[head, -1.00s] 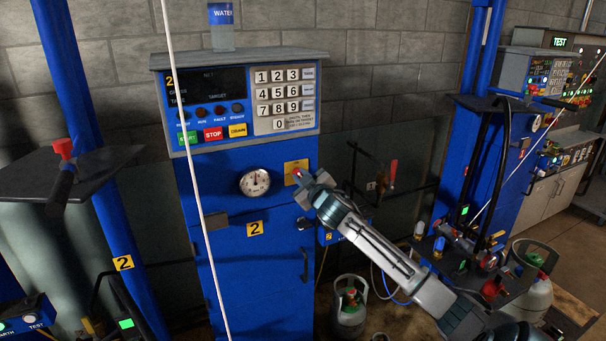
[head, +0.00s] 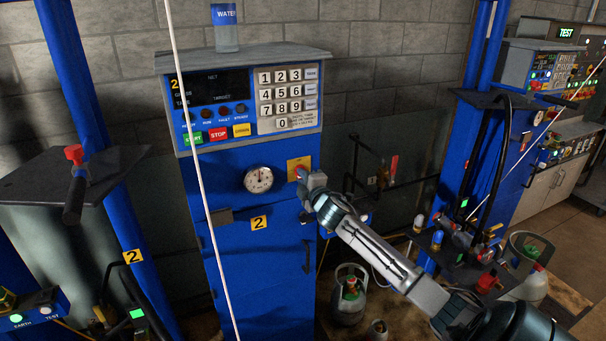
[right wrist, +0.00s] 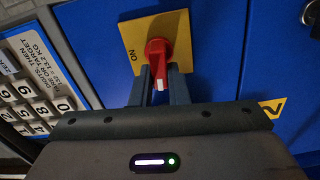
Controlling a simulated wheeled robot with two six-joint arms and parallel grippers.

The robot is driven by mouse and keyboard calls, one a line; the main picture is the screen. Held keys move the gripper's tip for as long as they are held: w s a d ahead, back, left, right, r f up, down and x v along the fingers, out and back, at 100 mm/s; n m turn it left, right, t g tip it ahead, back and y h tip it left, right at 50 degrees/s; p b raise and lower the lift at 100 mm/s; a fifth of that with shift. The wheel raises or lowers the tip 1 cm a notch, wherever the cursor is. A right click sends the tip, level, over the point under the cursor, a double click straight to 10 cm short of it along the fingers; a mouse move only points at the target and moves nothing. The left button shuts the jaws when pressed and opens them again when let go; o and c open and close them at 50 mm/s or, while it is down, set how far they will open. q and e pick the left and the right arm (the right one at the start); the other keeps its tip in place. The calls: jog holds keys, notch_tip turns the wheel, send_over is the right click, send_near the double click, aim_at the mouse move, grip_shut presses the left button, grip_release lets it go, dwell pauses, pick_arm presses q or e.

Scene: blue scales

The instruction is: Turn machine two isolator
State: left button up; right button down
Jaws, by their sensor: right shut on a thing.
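Machine two is the blue cabinet (head: 240,185) with a yellow number 2 label, in the middle of the head view. Its isolator is a red rotary handle (right wrist: 158,62) with a white mark, on a yellow plate (right wrist: 133,40) lettered "ON". In the head view the plate (head: 292,164) is on the cabinet's right side, and my gripper partly hides the handle. My right gripper (head: 305,178) is at the isolator. In the right wrist view its two fingers (right wrist: 160,88) are shut on the handle, one each side. My left gripper is not in view.
A keypad panel (head: 250,102) and a round gauge (head: 258,179) are on the cabinet. A water container (head: 226,30) stands on top. A gas cylinder (head: 348,298) stands on the floor at right. A thin white line (head: 190,140) crosses in front.

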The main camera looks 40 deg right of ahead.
jog(key=shift+n, duration=0.6)
jog(key=c, duration=1.4)
grip_release()
jog(key=shift+f, duration=0.1)
jog(key=b+v, duration=0.4)
jog(key=v, duration=0.6)
jog(key=shift+s+a, duration=0.15)
jog(key=shift+s, duration=0.25)
